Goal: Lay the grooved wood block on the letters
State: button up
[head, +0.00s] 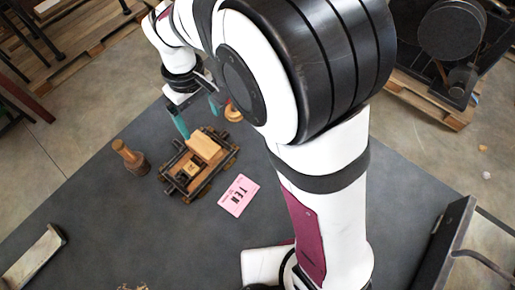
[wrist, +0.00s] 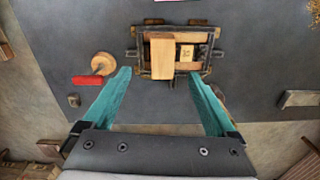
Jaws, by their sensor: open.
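The wood block (head: 207,147) is plain and light brown. It lies across one side of a dark-railed press frame (head: 168,178); no groove is clear to me. In the wrist view the block (wrist: 162,58) covers the left part of the frame. The letters (wrist: 186,52) sit in a small pale piece beside it, uncovered, and show in the head view (head: 190,169). My gripper (head: 198,114) is open and empty, above and beside the block. In the wrist view its teal fingers (wrist: 160,75) stand wide apart, either side of the block's near end.
A pink printed card (head: 239,195) lies beside the frame. A turned wooden handle tool (head: 130,157) stands on the other side. The grey mat around is mostly clear.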

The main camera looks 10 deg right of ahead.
jog(key=s+d+r+m, duration=0.55)
jog(key=s+d, duration=0.25)
jog(key=d, duration=0.2)
jog(key=s+d+m+y, duration=0.1)
jog(key=s+d+m, duration=0.3)
jog(key=s+m, duration=0.4)
jog(key=s, duration=0.4)
jog(key=shift+d+f+y, duration=0.3)
jog(key=shift+d+f, duration=0.05)
jog(key=shift+d, duration=0.05)
